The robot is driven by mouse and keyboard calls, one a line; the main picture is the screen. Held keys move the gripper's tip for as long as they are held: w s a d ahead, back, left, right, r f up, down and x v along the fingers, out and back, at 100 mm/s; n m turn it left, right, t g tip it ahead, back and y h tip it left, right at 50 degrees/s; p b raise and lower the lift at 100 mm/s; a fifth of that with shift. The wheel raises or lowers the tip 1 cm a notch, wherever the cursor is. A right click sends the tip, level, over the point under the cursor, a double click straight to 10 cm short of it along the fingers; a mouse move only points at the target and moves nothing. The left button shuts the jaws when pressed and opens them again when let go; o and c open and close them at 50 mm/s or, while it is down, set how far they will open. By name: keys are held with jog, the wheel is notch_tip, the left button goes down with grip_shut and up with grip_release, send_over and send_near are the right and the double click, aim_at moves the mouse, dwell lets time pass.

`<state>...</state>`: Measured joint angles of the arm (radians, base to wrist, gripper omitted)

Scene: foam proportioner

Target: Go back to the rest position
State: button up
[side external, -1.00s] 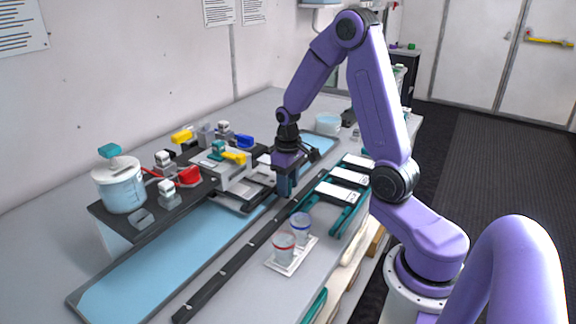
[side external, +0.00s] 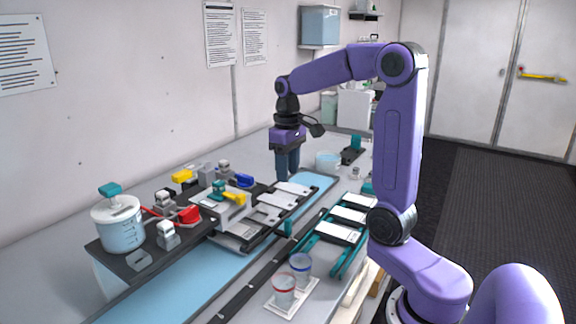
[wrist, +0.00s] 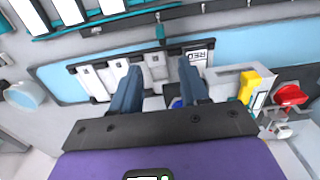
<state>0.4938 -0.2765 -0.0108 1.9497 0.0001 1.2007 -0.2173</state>
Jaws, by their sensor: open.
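My gripper (side external: 288,163) hangs fingers-down above the far part of the bench, clear of the equipment. In the wrist view its two blue fingers (wrist: 158,90) are spread apart with nothing held between them. Below it is the foam proportioner station, with a dark rack of white cards (side external: 272,207) on the blue mat (side external: 180,280). In the wrist view a card marked "RED" (wrist: 199,56) lies at the right end of that rack.
A teal rack with white cards (side external: 340,233) and a white tray with two cups (side external: 292,292) stand nearer the front edge. A white bucket (side external: 120,225), red lever (side external: 187,214) and yellow-handled valve (side external: 235,198) are at left. A pale tub (side external: 328,163) stands behind.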

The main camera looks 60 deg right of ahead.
jog(key=shift+r, duration=0.3)
jog(key=s+a+f+n, duration=0.2)
jog(key=s+a+n, duration=0.15)
jog(key=a, duration=0.35)
jog(key=s+a+f+n, duration=0.2)
jog(key=s+a+n, duration=0.1)
jog(key=s+a, duration=0.3)
jog(key=s+a+f+n, duration=0.1)
jog(key=s+a+n, duration=0.1)
jog(key=s, duration=0.5)
jog(key=s+a+f+n, duration=0.2)
jog(key=s+n, duration=0.2)
jog(key=s, duration=0.2)
jog(key=shift+s+a+f, duration=0.3)
jog(key=shift+s+a, duration=0.05)
jog(key=shift+a, duration=0.05)
